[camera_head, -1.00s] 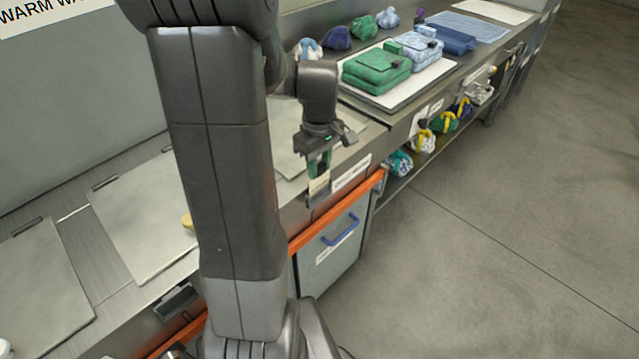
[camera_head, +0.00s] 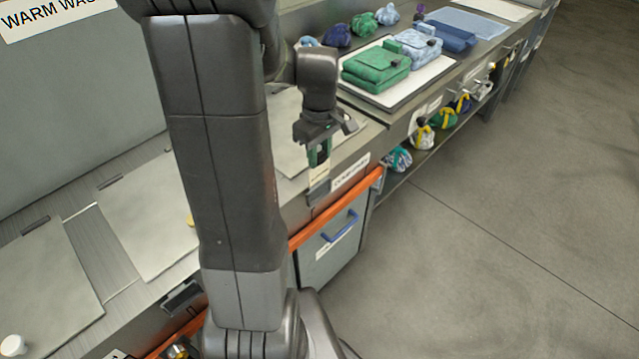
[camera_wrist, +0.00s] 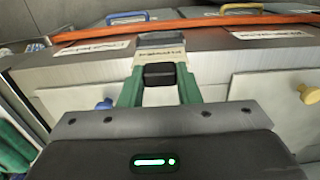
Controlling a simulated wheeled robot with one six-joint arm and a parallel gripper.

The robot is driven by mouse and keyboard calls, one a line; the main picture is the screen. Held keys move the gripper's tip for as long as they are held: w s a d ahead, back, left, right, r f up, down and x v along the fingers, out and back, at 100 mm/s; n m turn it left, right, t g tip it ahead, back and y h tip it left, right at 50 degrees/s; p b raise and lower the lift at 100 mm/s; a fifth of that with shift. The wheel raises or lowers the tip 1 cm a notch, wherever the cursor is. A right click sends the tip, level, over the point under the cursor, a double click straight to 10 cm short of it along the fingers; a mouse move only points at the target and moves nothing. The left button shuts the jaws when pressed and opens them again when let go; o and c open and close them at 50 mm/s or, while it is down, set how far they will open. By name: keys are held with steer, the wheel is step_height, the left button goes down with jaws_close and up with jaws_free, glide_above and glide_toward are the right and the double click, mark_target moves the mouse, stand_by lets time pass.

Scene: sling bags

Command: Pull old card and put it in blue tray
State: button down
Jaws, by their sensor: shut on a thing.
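My gripper (camera_head: 319,160) is at the front edge of the metal bench, pointing down, with green fingers. In the wrist view, my gripper (camera_wrist: 160,80) has its fingers close together around a dark block. It is shut on a small pale card (camera_head: 319,176) with a line of print, which also shows beyond the fingertips in the wrist view (camera_wrist: 160,52). A grey piece, perhaps a card holder (camera_head: 319,191), is just below the card on the bench front. I cannot tell whether the card is still in it.
A white label (camera_head: 350,173) is right of the card. An orange rail (camera_head: 340,210) runs below, above a grey bin with a blue handle (camera_head: 340,227). Folded green bags (camera_head: 375,68) lie on a board farther along. The floor at right is clear.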

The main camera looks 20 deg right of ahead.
steer(key=shift+r, duration=0.1)
steer(key=shift+r+p, duration=1.7)
steer(key=shift+r, duration=0.25)
steer(key=shift+f, duration=0.1)
